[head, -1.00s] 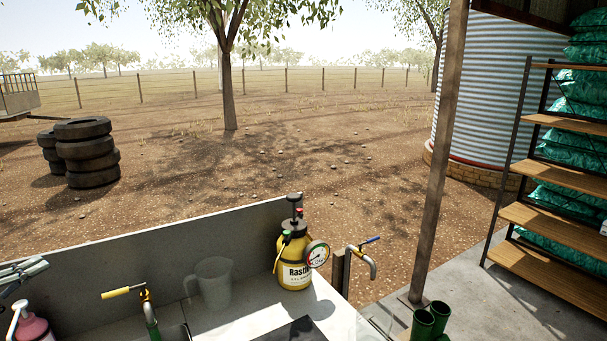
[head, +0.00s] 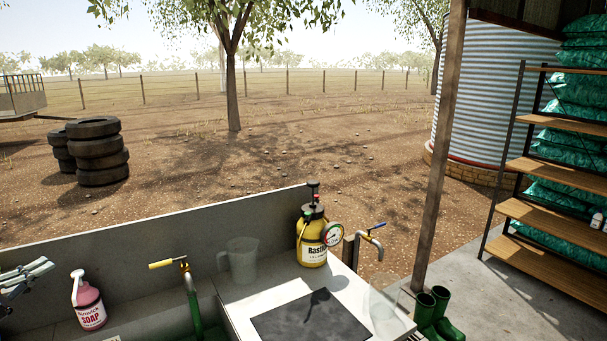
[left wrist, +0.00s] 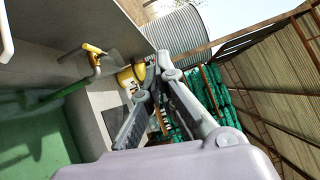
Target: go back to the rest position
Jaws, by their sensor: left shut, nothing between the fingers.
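My left gripper (head: 28,272) is at the left edge of the head view, above the sink bench and left of the pink soap bottle (head: 90,305). Its fingers are shut with nothing between them. In the left wrist view the fingers (left wrist: 153,68) come together in front of the yellow sprayer (left wrist: 128,80), hiding part of it. My right gripper is in neither view.
The bench holds a clear jug (head: 240,262), the yellow sprayer (head: 312,238) with a gauge and a dark mat (head: 312,318). A yellow-handled tap (head: 190,290) rises at the green sink. Green boots (head: 432,308) stand on the floor beside shelves (head: 560,225).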

